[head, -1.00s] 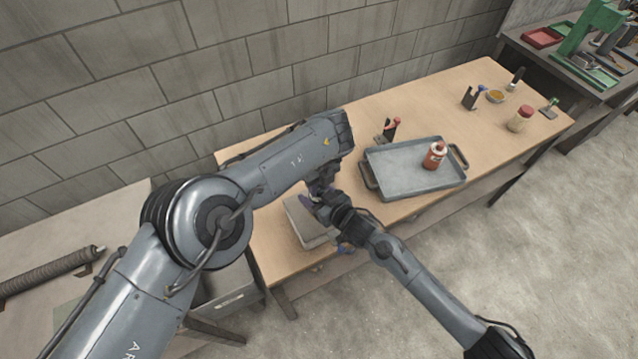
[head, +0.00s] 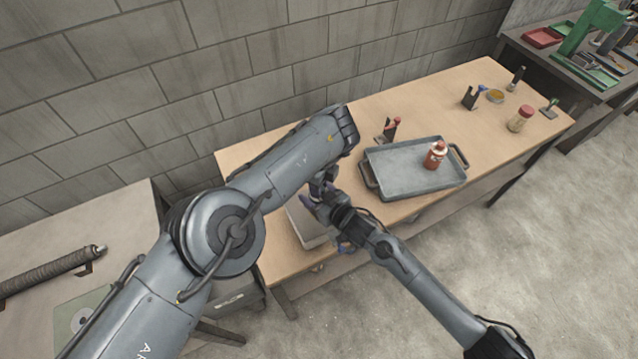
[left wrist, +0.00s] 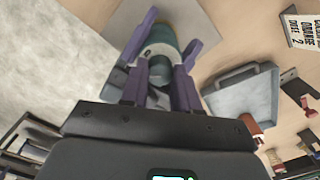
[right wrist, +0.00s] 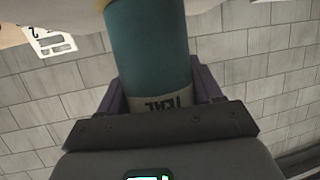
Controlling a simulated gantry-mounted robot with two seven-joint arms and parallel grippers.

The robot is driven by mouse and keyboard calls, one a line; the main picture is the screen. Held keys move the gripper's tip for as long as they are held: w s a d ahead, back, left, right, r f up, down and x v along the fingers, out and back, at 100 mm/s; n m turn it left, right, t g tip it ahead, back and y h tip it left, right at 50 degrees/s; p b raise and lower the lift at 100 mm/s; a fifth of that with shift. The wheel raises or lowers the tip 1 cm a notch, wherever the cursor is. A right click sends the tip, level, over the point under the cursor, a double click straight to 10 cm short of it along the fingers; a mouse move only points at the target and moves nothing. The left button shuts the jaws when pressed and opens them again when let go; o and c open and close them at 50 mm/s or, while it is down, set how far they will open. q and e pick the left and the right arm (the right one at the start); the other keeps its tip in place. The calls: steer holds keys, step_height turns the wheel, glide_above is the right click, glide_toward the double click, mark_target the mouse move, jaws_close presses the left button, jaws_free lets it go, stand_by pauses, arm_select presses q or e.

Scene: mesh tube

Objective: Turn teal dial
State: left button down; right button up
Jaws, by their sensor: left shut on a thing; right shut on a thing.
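The teal thing shows in the right wrist view as a teal cylinder (right wrist: 148,50) with a pale lettered band, gripped between purple fingers. The left wrist view shows its rounded teal body (left wrist: 160,42) and a grey round end between purple fingers. My left gripper (head: 319,187) is shut on it from above. My right gripper (head: 334,208) is shut on it from the front right, close to the left gripper. In the head view the arms and fingers hide nearly all of the teal dial, and its turn angle cannot be read.
A grey pad or box (head: 308,232) lies below the grippers at the table's near left. A grey tray (head: 400,178) with a red bottle (head: 435,155) stands just right. A dark holder (head: 388,130) stands behind the tray. Small holders and a jar (head: 520,119) stand far right.

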stand_by(0.4)
arm_select(q)
steer(key=c, duration=0.8)
jaws_free()
step_height(320, 180, up, 12)
